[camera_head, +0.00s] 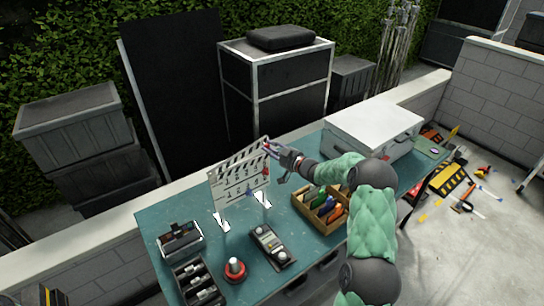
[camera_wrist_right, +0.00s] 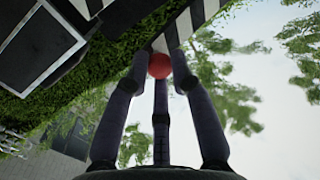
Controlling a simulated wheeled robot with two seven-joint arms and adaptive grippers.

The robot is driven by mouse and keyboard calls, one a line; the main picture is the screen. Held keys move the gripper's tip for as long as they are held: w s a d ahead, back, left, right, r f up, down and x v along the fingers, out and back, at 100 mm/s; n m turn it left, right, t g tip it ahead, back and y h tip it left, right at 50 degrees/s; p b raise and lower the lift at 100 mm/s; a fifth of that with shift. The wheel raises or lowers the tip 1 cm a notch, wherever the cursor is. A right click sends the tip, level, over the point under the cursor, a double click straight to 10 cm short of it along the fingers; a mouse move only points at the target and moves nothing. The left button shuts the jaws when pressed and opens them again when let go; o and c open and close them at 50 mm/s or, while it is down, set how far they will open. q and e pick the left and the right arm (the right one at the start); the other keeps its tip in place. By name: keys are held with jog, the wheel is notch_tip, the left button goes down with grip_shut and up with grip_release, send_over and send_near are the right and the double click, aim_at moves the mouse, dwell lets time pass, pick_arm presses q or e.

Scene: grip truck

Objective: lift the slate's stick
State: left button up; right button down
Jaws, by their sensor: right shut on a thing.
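The white slate (camera_head: 240,188) stands upright on the teal table, held up by two white feet. Its black-and-white striped stick (camera_head: 238,160) runs along the top; I cannot tell how wide any gap under it is. A red ball (camera_wrist_right: 159,66) sits at the stick's end, and the stripes also show above it in the right wrist view. My right gripper (camera_head: 272,148) is at the right end of the stick, its fingers closed around the red ball. My left gripper is not in view.
A wooden tray of coloured tools (camera_head: 301,211) lies right of the slate. A red button (camera_head: 235,267), a grey device (camera_head: 270,244) and a battery box (camera_head: 181,238) stand in front. A white case (camera_head: 372,122) sits at the table's far right.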

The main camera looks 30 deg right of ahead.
jog(key=a+r+n, duration=0.3)
jog(key=r, duration=0.4)
jog(key=shift+r+n+g+h, duration=0.3)
jog(key=shift+r, duration=0.05)
jog(key=shift+s, duration=0.1)
jog(key=c, duration=1.1)
grip_release()
jog(key=shift+o, duration=0.2)
jog(key=v, duration=1.2)
jog(key=shift+f, duration=0.1)
